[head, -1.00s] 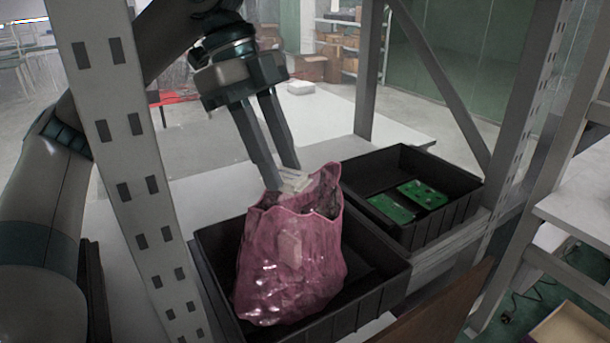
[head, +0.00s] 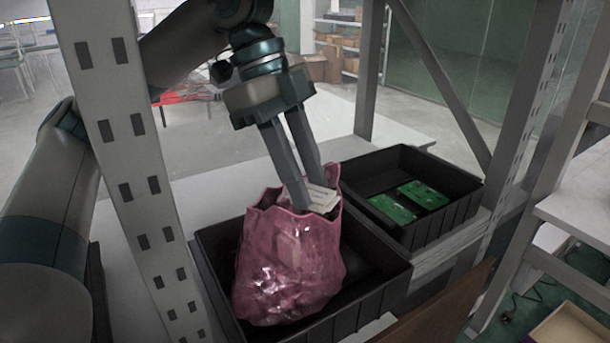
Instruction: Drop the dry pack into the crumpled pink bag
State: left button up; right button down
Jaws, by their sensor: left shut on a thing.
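The crumpled pink bag (head: 288,262) stands in a black bin, its open top facing up. My left gripper (head: 312,200) comes down from above with its fingertips at the bag's mouth. It is shut on the dry pack (head: 323,199), a small white packet with faint print. The pack is at the bag's opening near the right rim; its lower part is hidden by the rim. My right gripper is not in view.
The black bin (head: 384,304) holds the bag. A second black bin (head: 462,188) behind it to the right holds green circuit boards (head: 422,194). A grey perforated rack post (head: 128,158) rises on the left, and another stands at right.

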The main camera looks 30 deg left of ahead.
pick_arm(q)
jog(key=o, duration=1)
jog(key=shift+d, duration=0.1)
jog(key=shift+a+r, duration=0.25)
jog(key=shift+r, duration=0.15)
jog(key=shift+v, duration=1)
jog(key=a, duration=1.2)
